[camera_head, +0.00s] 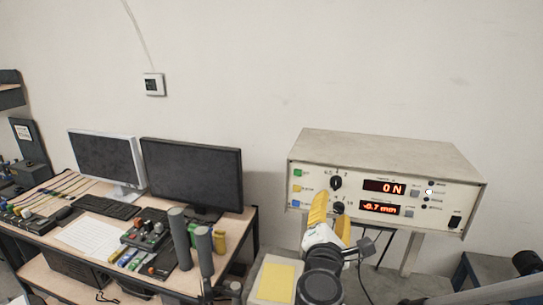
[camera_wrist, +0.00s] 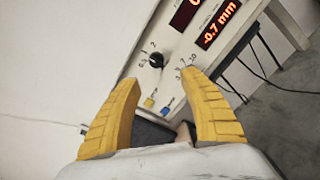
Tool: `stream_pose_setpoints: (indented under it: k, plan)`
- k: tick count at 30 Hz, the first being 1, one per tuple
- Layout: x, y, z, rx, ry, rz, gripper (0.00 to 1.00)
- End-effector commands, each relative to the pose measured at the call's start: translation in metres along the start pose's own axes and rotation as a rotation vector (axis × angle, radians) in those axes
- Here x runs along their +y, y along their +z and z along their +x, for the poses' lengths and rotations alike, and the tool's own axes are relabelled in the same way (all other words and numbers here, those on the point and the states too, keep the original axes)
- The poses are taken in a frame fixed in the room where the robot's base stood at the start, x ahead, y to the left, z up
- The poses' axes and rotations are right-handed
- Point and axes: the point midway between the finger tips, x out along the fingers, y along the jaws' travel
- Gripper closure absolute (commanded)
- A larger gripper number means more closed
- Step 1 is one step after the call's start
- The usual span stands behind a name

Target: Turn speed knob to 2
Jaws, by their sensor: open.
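The control box (camera_head: 390,155) has a pale front panel with two black knobs, one above the other. The upper knob (camera_head: 336,182) also shows in the wrist view (camera_wrist: 156,60), with small numbers including a 2 around it. The lower knob (camera_head: 338,208) sits just behind my fingers in the head view; in the wrist view it seems hidden by a finger. I cannot read which knob is marked speed, nor where either points. My gripper (camera_head: 333,212) is open and empty, its yellow fingers (camera_wrist: 159,78) spread in front of the panel's left part, apart from the upper knob.
Red displays (camera_head: 384,187) read 0 N and about -0.7 mm. Green, yellow and blue buttons (camera_head: 297,188) line the panel's left edge. A desk (camera_head: 50,245) with two monitors (camera_head: 190,172) stands left. The wall above the box is clear.

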Motion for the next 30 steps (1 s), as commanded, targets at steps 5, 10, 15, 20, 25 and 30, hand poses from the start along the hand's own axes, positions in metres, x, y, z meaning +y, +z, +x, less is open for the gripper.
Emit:
stream_pose_setpoints:
  k: [5,10,15,20,25,30]
  plan:
    - [0.007,0.000,0.011,-0.009,0.022,-0.044,0.49]
    - [0.007,0.001,0.043,-0.010,0.019,-0.041,0.49]
    - [0.008,0.001,0.077,-0.009,0.019,-0.039,0.49]
    - [0.008,0.001,0.098,-0.008,0.020,-0.038,0.49]
    - [0.008,0.001,0.107,-0.007,0.020,-0.038,0.49]
    - [0.008,0.001,0.108,-0.007,0.020,-0.038,0.49]
